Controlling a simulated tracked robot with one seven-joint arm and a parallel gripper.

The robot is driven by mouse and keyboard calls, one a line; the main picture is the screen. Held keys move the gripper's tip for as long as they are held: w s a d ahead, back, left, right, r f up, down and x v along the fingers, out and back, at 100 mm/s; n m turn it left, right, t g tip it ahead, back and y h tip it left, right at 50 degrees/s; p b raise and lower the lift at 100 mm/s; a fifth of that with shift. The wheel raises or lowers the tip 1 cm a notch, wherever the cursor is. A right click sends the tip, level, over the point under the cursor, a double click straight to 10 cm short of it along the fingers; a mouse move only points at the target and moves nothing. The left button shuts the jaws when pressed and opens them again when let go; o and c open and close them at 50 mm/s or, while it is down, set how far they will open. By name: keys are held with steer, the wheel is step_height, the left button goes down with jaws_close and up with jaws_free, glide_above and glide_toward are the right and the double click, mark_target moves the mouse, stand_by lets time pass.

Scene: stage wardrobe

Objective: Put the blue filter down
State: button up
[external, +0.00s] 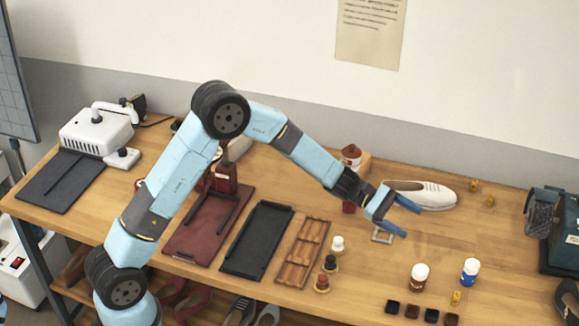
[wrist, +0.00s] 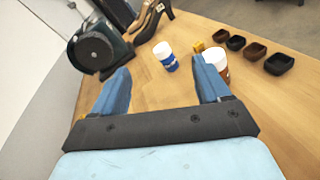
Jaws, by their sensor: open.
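My gripper (external: 411,222) is open over the right half of the wooden table, with nothing seen between its blue fingers. In the wrist view its fingers (wrist: 160,68) are spread wide. I cannot make out a thing that is clearly a blue filter. A white-capped blue bottle (external: 469,272) stands farther right, apart from the gripper, and also shows in the wrist view (wrist: 166,58).
A white-capped brown bottle (external: 419,277) stands near the blue one. Several small dark cups (external: 412,311) line the front edge. A cream shoe (external: 425,194) lies behind the gripper. A wooden tray (external: 302,255) and black tray (external: 257,238) are left. Bare tabletop lies right of the gripper.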

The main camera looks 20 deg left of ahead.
steer(key=s+a+r+m+t+y, duration=0.1)
steer(key=s+a+r+m+y, duration=0.3)
steer(key=a, duration=0.7)
steer(key=w+a+r+m+t+y, duration=0.15)
steer(key=a+r, duration=0.45)
steer(key=a, duration=0.6)
steer(key=s+a+r+m+t+y, duration=0.2)
steer(key=a+r+m, duration=0.15)
steer(key=a, duration=0.75)
steer(key=s+a+t+y, duration=0.1)
steer(key=s+a, duration=0.4)
steer(key=a, duration=0.5)
steer(key=s+a+r+m+t+y, duration=0.1)
steer(key=s+a+y, duration=0.3)
steer(key=a, duration=0.6)
steer(key=s+a+r+t+y, duration=0.1)
steer(key=s+a+t+y, duration=0.2)
steer(key=s+a, duration=0.3)
steer(key=a, duration=0.4)
steer(key=shift+s+a+m, duration=0.25)
steer(key=shift+s+m, duration=0.1)
steer(key=shift+m, duration=0.05)
